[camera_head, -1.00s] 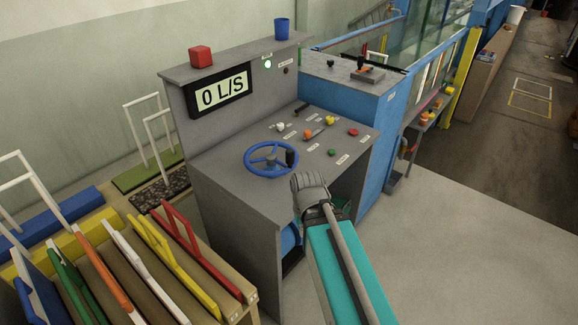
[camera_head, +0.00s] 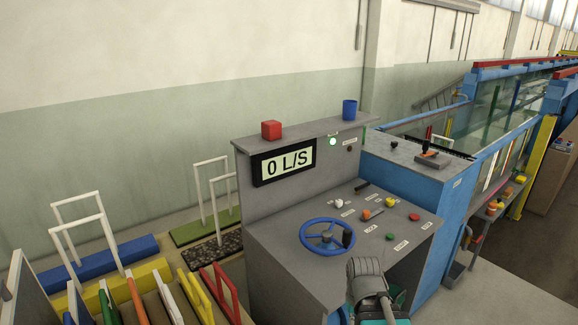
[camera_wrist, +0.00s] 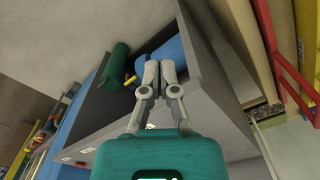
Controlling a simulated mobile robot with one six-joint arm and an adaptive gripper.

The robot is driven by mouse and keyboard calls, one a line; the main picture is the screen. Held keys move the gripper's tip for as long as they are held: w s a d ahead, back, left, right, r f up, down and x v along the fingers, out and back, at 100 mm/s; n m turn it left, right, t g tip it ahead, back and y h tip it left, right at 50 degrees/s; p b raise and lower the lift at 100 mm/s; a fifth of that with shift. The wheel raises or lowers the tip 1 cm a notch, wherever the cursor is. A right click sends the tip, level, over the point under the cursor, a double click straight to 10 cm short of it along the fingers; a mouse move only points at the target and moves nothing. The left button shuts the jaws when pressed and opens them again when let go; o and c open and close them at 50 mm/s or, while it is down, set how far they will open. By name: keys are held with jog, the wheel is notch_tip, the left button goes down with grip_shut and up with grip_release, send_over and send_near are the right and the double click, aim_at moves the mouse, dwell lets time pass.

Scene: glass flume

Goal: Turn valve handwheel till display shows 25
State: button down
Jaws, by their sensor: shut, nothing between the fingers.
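The blue valve handwheel (camera_head: 326,237) lies on the sloped top of the grey console, with a dark upright knob (camera_head: 348,238) on its right rim. The display (camera_head: 285,162) on the console's back panel reads 0 L/S. My arm reaches up from the bottom of the head view, in front of the console and to the right of the wheel, apart from it. In the wrist view my gripper (camera_wrist: 160,72) is shut and empty, its fingertips together, facing the open space under the console. The handwheel cannot be made out in the wrist view.
A red cube (camera_head: 271,130) and a blue cup (camera_head: 349,109) stand on the console's top shelf. A green light (camera_head: 333,142) glows beside the display. Several coloured knobs sit right of the wheel. Under the console are a green cylinder (camera_wrist: 115,62) and a blue pipe (camera_wrist: 163,55).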

dwell(0.4)
jog(key=c, duration=1)
grip_release()
jog(key=shift+w+r, duration=0.15)
jog(key=shift+o, duration=1.2)
jog(key=shift+w+r+p, duration=0.25)
jog(key=shift+p, duration=0.15)
jog(key=o, duration=0.5)
jog(key=w+r+p, duration=0.1)
jog(key=w, duration=0.1)
jog(key=w+r+p, duration=0.2)
jog(key=shift+d+r, duration=0.1)
jog(key=shift+r, duration=0.05)
jog(key=shift+c, duration=0.2)
notch_tip(320, 180, up, 17)
jog(key=p, duration=1.7)
send_over(348, 231)
jog(key=shift+w, duration=0.1)
jog(key=shift+f, duration=0.3)
notch_tip(348, 231, down, 14)
jog(key=b, duration=1.3)
jog(key=shift+r+b, duration=0.2)
jog(key=shift+b, duration=0.2)
